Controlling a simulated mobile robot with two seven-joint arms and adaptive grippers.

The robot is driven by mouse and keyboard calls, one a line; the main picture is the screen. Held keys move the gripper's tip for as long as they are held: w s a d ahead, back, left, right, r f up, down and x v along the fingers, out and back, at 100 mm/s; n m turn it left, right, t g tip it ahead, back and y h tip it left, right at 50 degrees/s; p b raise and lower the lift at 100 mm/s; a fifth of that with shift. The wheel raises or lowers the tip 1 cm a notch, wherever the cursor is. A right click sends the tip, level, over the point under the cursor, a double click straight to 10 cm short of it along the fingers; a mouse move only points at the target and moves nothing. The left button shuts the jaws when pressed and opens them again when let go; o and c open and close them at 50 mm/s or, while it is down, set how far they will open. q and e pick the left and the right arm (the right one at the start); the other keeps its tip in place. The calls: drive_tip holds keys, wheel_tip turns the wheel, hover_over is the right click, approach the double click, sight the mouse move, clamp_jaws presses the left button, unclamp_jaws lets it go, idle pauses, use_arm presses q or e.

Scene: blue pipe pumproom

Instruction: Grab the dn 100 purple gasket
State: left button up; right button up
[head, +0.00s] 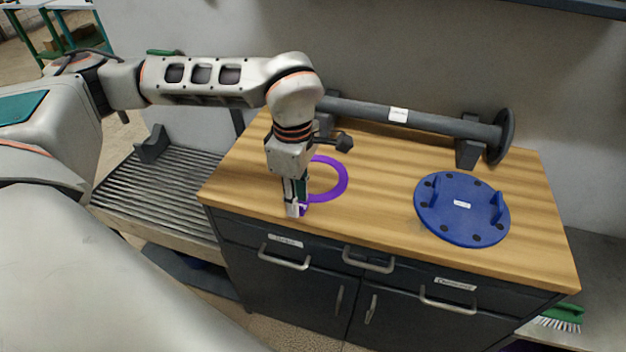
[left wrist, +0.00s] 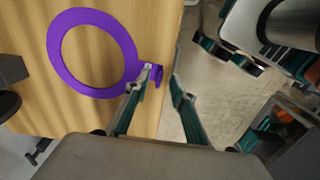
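The purple gasket (head: 343,178) is a flat ring with a small tab, lying on the wooden top of the cabinet near its front edge. It also shows in the left wrist view (left wrist: 127,42), with its tab beside the fingertips. My left gripper (head: 297,208) points down at the tab side of the ring and hides part of it in the head view. In the left wrist view its two fingers (left wrist: 162,74) are apart; the left fingertip overlaps the tab, and contact cannot be told. I cannot make out my right gripper.
A blue round flange with two handles (head: 462,208) lies right on the wooden top (head: 390,215). A dark pipe (head: 430,122) rests on supports along the back. Drawers with handles (head: 370,262) are below the front edge. Bare wood separates the gasket and flange.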

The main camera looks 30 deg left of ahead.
use_arm(q)
drive_tip(key=shift+f, duration=0.65)
clamp_jaws()
drive_tip(key=shift+r, duration=0.15)
